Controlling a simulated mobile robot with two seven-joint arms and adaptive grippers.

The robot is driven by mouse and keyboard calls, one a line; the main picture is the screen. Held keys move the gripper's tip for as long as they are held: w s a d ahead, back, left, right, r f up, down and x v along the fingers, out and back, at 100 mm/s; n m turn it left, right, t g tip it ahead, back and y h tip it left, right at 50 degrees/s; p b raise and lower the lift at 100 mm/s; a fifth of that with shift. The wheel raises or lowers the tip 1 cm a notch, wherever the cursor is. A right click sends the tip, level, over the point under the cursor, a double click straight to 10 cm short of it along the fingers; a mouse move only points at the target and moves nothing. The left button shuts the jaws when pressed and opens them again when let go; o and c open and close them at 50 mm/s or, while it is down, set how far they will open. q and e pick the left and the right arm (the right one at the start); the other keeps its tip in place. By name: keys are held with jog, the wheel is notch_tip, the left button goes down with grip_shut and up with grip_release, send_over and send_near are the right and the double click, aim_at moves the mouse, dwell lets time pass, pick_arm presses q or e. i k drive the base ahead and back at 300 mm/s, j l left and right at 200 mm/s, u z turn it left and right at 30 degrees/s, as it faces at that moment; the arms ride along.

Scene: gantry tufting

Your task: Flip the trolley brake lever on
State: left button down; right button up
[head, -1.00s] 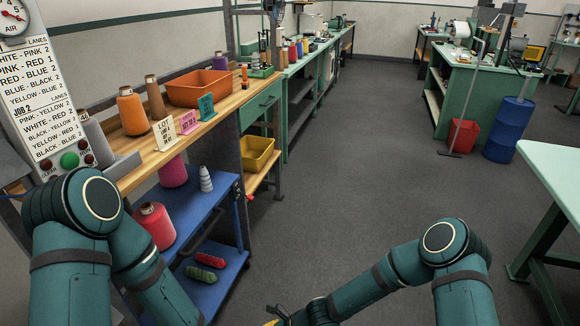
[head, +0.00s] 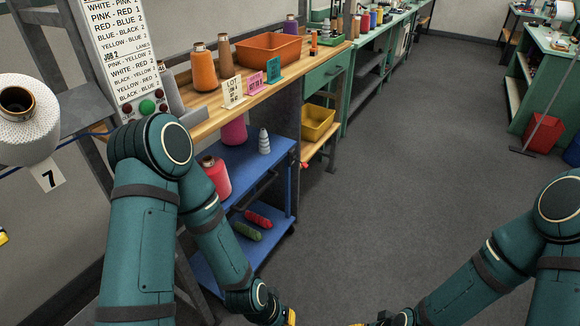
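The blue trolley (head: 262,180) stands below and in front of the wooden bench at centre left, its near side partly hidden behind my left arm. A small red tip (head: 304,165) sticks out at its right post; I cannot tell for sure whether it is the brake lever, or its position. My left gripper (head: 290,316) shows only as a sliver with yellow at the bottom edge, low and in front of the trolley. My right gripper (head: 362,323) is barely in view at the bottom edge, to its right. Whether either is open or shut is hidden.
The trolley carries pink and red cones, a grey cone (head: 264,142) and two small spools. The wooden bench (head: 210,118) holds cones, an orange bin (head: 268,47) and signs. A white cone (head: 28,125) is at far left.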

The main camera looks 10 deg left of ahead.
aim_at(303, 164)
jog(key=k+l+u, duration=0.4)
jog(key=k, duration=0.25)
jog(key=i+l+z, duration=0.1)
jog(key=i+l, duration=0.2)
jog(key=i, duration=0.6)
jog(key=i+l+z, duration=0.15)
jog(key=i, duration=0.8)
jog(key=i+l+z, duration=0.1)
jog(key=i, duration=0.8)
